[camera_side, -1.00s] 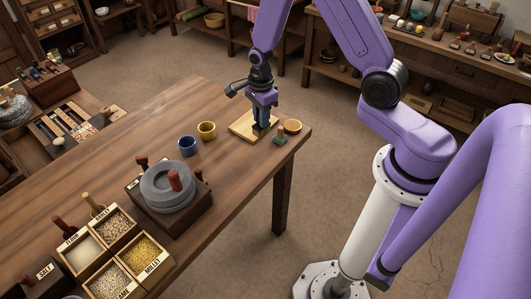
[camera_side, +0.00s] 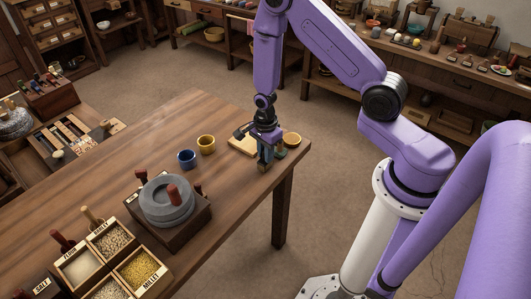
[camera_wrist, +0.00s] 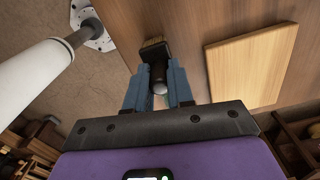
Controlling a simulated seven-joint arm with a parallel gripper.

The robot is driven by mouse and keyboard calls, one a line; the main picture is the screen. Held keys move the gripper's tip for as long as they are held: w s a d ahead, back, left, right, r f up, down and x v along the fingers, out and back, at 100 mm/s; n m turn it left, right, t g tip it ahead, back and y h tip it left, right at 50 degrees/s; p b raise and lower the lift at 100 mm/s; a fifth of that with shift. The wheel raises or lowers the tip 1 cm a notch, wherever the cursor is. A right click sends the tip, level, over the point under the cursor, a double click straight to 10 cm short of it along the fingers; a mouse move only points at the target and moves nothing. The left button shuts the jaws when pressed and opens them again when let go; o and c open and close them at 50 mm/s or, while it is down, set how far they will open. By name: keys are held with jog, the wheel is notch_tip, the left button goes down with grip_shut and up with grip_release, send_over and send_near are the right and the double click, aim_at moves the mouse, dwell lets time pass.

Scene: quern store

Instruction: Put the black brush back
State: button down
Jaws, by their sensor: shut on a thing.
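The black brush (camera_wrist: 155,50) has a dark head with tan bristles and a pale round handle end. It is between the blue fingers of my gripper (camera_wrist: 159,74) in the wrist view, bristles towards the top of the picture. My gripper (camera_side: 263,165) is shut on it, low over the table near its right end, in the side view. There the fingers largely hide the brush. I cannot tell whether the brush touches the table.
A pale wooden board (camera_side: 240,146) lies behind my gripper; it also shows in the wrist view (camera_wrist: 250,65). A small green object (camera_side: 280,152) and a tan bowl (camera_side: 291,139) are to the right. Blue (camera_side: 187,158) and yellow (camera_side: 206,144) cups and a stone quern (camera_side: 166,200) stand left.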

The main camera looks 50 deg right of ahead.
jog(key=shift+f, duration=0.3)
jog(key=c, duration=1)
grip_release()
jog(key=shift+r, duration=0.1)
notch_tip(320, 180, up, 12)
jog(key=s+a+r+n, duration=0.5)
jog(key=a+n, duration=0.1)
jog(key=n, duration=0.3)
jog(key=shift+s+a+r+n, duration=0.3)
jog(key=shift+s+r+n, duration=1.25)
jog(key=shift+s+n, duration=2.05)
jog(key=shift+s+a+r+n, duration=0.3)
jog(key=shift+s+r+n, duration=1.25)
jog(key=shift+s+n, duration=2)
jog(key=shift+s+a+r+n, duration=0.3)
jog(key=shift+s+r+n, duration=1.75)
jog(key=shift+n, duration=2.5)
